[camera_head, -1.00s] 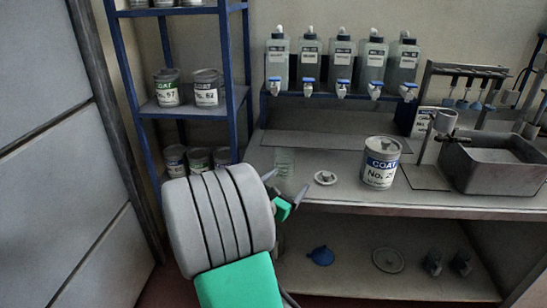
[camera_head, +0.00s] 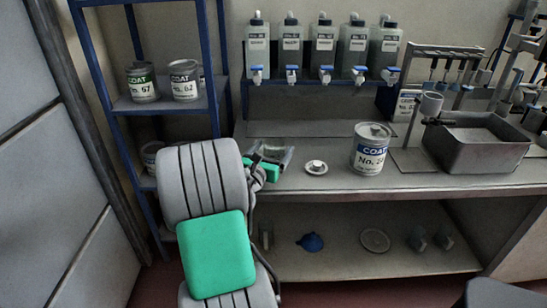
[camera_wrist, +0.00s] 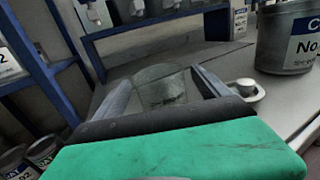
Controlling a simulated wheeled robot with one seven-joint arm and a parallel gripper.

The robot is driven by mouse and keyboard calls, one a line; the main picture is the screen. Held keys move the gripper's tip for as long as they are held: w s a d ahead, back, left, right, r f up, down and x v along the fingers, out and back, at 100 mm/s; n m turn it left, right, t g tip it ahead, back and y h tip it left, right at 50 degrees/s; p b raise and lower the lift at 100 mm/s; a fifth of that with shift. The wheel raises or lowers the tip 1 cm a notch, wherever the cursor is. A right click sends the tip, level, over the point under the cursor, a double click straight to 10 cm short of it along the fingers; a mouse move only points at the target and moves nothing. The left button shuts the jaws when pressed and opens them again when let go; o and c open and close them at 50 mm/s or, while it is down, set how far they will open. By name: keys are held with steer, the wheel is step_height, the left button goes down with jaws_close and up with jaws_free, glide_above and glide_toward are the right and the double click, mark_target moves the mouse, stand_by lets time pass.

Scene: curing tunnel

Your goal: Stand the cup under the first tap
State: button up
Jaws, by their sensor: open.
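The clear cup (camera_head: 272,151) stands on the bench near its left front edge, partly hidden by my gripper (camera_head: 278,156) in the head view. In the wrist view the see-through cup (camera_wrist: 162,88) is between the two fingers of my gripper (camera_wrist: 163,88), which are open on either side of it. I cannot tell whether a finger touches it. A tap also shows at the top left of the wrist view (camera_wrist: 93,13).
A white lid-like disc with a knob (camera_head: 316,168) and a COAT can (camera_head: 370,149) stand right of the cup. A grey basin (camera_head: 478,148) is farther right. A blue shelf rack (camera_head: 215,60) with cans rises at left.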

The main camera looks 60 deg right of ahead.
steer(key=shift+c, duration=0.3)
steer(key=c, duration=1.5)
